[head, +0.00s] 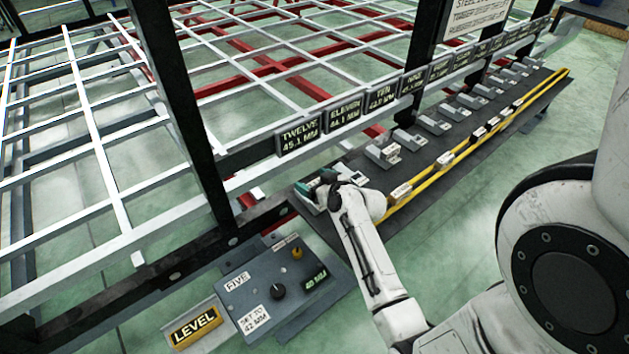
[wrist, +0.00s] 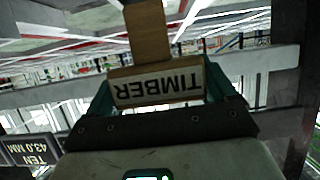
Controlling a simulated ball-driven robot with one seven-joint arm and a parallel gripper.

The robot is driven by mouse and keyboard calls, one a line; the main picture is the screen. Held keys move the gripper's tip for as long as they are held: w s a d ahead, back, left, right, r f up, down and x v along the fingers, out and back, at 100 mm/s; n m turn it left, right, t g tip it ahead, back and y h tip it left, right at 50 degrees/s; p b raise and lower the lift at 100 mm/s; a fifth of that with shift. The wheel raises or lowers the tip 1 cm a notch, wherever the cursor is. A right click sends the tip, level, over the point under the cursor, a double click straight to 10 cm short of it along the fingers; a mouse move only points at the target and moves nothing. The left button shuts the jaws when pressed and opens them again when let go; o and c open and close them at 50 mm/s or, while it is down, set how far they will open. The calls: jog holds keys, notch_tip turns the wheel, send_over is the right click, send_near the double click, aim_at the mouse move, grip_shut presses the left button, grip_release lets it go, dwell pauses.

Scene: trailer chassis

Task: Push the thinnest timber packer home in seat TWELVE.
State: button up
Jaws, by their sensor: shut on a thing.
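In the wrist view, a wooden packer with a TIMBER label (wrist: 158,88) is between the teal fingers of my gripper (wrist: 172,92), which is shut on it. The label reads upside down. A narrower wooden part (wrist: 148,32) reaches away from the labelled block. In the head view, my gripper (head: 317,188) is at the near left end of the dark shelf, below the TWELVE 45.1 MM sign (head: 298,137). The wrist hides the packer and most of the seat there, so I cannot tell how deep the packer sits.
Grey seats (head: 408,137) line the dark shelf (head: 320,222) beneath the signs. A yellow rail (head: 440,165) carries several labelled packers (head: 400,191). A black post (head: 185,110) stands left of my gripper. A control box marked FIVE (head: 265,272) and a LEVEL plate (head: 195,326) are in front.

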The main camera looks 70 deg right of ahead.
jog(key=shift+f+b, duration=2.1)
jog(key=shift+f, duration=0.3)
jog(key=o, duration=0.9)
jog(key=shift+c, duration=0.2)
jog(key=p+v, duration=0.2)
jog(key=v, duration=0.9)
jog(key=shift+w, duration=0.1)
